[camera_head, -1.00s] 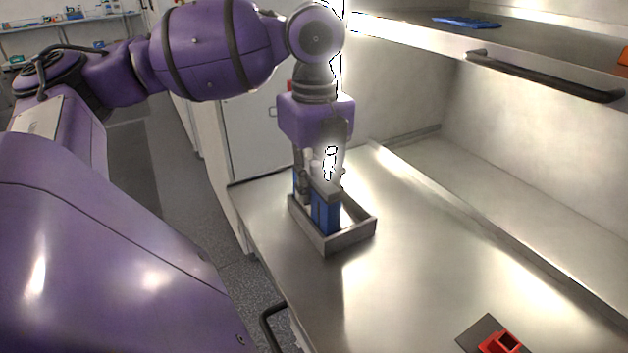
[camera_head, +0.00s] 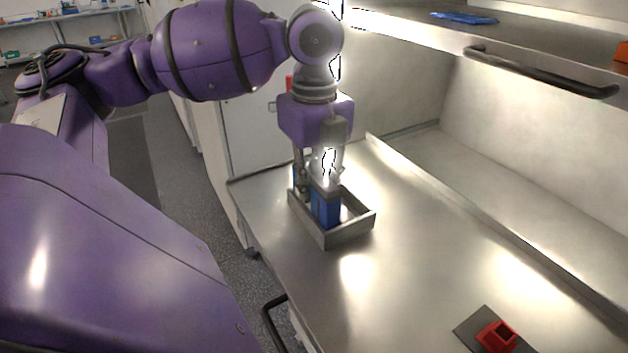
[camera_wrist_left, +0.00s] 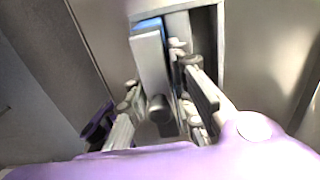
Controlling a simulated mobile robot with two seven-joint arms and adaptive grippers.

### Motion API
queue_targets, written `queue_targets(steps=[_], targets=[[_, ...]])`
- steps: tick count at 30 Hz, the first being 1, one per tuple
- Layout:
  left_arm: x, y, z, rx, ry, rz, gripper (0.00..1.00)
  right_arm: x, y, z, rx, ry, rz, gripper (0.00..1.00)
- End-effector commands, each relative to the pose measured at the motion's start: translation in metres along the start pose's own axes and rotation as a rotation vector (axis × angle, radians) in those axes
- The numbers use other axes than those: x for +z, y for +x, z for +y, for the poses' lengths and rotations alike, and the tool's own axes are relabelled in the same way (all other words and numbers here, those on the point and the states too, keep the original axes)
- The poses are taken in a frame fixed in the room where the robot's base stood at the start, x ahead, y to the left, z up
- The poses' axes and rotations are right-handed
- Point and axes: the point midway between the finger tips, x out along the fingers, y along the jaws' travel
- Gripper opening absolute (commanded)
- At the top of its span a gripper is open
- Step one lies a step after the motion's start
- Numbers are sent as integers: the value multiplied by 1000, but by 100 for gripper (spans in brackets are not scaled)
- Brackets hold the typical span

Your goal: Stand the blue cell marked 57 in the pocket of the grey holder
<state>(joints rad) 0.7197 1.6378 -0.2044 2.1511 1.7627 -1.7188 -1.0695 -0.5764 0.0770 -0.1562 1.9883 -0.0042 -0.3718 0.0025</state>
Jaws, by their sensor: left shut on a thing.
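A blue cell (camera_head: 325,208) stands upright inside a grey open tray (camera_head: 348,233) on the steel bench; its marking cannot be read. My left gripper (camera_head: 318,180) points down over the tray and is shut on this cell near its top. In the left wrist view the cell (camera_wrist_left: 150,60) shows a pale top face and a blue edge between the fingers (camera_wrist_left: 162,105). Another blue patch (camera_head: 296,176) shows behind a finger, partly hidden. My right gripper is out of view.
The steel bench (camera_head: 410,250) is clear between the tray and the red pocket. A raised ledge and back wall (camera_head: 530,150) run along the right, with a shelf and dark handle (camera_head: 540,72) above. The bench's left edge is close to the tray.

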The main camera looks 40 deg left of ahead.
Motion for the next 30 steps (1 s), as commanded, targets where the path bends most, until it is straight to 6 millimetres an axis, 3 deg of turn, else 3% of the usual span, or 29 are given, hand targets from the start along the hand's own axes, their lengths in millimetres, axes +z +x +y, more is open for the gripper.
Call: queue_targets(steps=[1,2,7,13,18,30], targets=[[0,-2,0,-3,0,-1,0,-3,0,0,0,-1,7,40],[0,-2,0,-3,0,-1,23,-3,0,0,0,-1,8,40],[0,-1,0,-2,0,-1,44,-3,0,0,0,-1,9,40],[0,-1,0,-1,0,0,44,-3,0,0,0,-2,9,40],[0,-5,0,-1,0,0,44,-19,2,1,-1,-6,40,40],[0,-64,-1,-8,0,-1,44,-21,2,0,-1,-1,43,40]])
